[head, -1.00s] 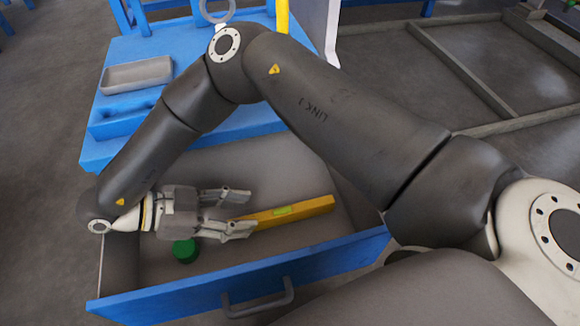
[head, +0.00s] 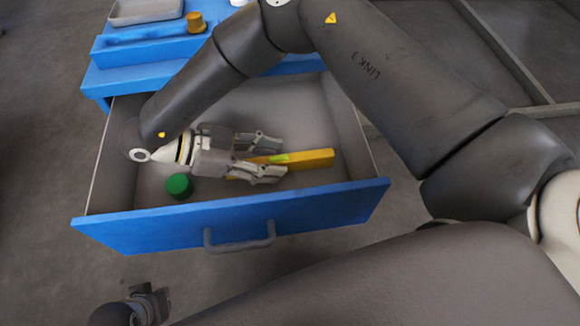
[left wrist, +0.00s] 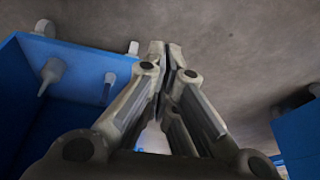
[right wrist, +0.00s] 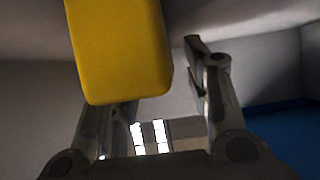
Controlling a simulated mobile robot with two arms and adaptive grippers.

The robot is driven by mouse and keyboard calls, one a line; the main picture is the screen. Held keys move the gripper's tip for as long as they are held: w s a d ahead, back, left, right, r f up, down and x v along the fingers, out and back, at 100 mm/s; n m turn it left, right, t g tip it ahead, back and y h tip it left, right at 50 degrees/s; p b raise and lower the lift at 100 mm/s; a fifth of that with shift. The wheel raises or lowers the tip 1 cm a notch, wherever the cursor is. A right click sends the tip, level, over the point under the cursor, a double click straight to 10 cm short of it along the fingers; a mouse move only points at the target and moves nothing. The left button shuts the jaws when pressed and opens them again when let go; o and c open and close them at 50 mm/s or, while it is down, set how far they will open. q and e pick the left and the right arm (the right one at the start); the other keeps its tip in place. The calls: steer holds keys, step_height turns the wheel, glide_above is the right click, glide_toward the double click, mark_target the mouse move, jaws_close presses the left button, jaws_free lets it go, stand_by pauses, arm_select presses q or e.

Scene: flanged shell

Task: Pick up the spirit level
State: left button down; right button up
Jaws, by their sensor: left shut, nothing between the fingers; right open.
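The yellow spirit level (head: 312,158) with a green vial lies in the open drawer (head: 230,222). My right gripper (head: 276,156) is open over its left part, one finger on each side in the head view, lower down the picture and higher up. In the right wrist view the level (right wrist: 118,50) looms large at upper left, covering part of the left finger; the right finger stands apart from it. I cannot tell whether either finger touches it. My left gripper (head: 150,303) is outside the drawer, at the bottom left; in the left wrist view its fingertips (left wrist: 166,50) meet, empty.
A green round cap (head: 178,186) lies in the drawer beside my right gripper. A grey tray (head: 146,10) and an orange-brown object (head: 196,22) are on the blue bench top. The drawer's front wall and handle (head: 240,238) stand between my two grippers.

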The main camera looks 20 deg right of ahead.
steer(key=shift+d+f, duration=0.35)
steer(key=shift+s+d, duration=0.1)
steer(key=shift+d, duration=0.15)
arm_select(q)
steer(key=r, duration=0.1)
steer(key=s, duration=0.1)
steer(key=r, duration=0.1)
steer(key=shift+s+d+r, duration=0.15)
steer(key=shift+d+r, duration=0.15)
arm_select(e)
steer(key=shift+c, duration=0.4)
jaws_close()
